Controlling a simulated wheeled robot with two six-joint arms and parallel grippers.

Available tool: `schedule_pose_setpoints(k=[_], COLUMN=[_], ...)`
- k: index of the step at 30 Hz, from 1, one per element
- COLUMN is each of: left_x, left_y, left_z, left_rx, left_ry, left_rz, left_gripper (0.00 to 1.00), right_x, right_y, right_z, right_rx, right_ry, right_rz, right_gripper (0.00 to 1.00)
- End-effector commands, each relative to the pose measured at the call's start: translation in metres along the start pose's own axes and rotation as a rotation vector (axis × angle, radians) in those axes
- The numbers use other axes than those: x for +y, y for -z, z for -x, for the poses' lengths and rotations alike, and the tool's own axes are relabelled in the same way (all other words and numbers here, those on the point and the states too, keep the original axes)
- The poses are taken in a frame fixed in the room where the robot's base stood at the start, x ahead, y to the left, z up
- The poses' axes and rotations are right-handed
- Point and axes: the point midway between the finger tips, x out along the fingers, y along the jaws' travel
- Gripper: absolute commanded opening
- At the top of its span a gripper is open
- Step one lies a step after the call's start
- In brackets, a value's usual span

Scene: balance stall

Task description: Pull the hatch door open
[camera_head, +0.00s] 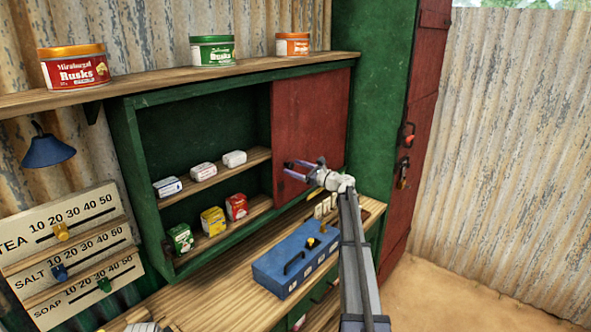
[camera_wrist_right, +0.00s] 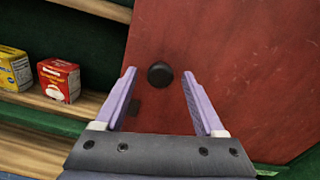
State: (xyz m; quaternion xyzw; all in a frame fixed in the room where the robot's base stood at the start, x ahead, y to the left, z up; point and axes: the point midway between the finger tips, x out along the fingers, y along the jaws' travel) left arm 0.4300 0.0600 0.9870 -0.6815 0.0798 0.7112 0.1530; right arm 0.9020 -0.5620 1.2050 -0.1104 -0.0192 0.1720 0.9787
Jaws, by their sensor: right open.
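A red door panel (camera_head: 310,120) covers the right part of the green wall cabinet (camera_head: 128,165). The panel fills much of the right wrist view (camera_wrist_right: 225,60), where a round black knob (camera_wrist_right: 160,74) stands on it. My right gripper (camera_head: 290,169) is in front of the panel with its fingers open. In the right wrist view its fingertips (camera_wrist_right: 159,74) lie on either side of the knob, with gaps to both. I cannot tell how deep they reach around it. The knob is not clear in the head view. My left gripper is not in view.
Small boxes, such as a red one (camera_head: 237,206), stand on the cabinet's open shelves to the left. A blue case (camera_head: 275,272) sits on the wooden counter (camera_head: 218,300) below. Tins (camera_head: 73,68) stand on the shelf above. A tall red door (camera_head: 425,90) is at the right.

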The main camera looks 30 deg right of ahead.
Motion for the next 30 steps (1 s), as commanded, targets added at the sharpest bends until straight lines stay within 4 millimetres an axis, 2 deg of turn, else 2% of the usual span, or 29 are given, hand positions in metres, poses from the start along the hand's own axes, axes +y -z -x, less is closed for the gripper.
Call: schedule_pose_setpoints(k=[8,14,22,30], left_x=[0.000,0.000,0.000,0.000], left_y=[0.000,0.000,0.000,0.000], left_z=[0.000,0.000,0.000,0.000], left_rx=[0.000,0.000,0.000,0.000], left_ry=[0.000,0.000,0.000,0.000], left_rz=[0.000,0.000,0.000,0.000], left_gripper=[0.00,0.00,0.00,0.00], right_x=[0.000,0.001,0.001,0.000], right_y=[0.000,0.000,0.000,0.000], right_z=[0.005,0.029,0.071,0.078], right_rx=[0.000,0.000,0.000,0.000], right_ry=[0.000,0.002,0.002,0.000], right_rz=[-0.001,-0.001,0.000,0.000], right_gripper=[0.71,0.71,0.71,0.71])
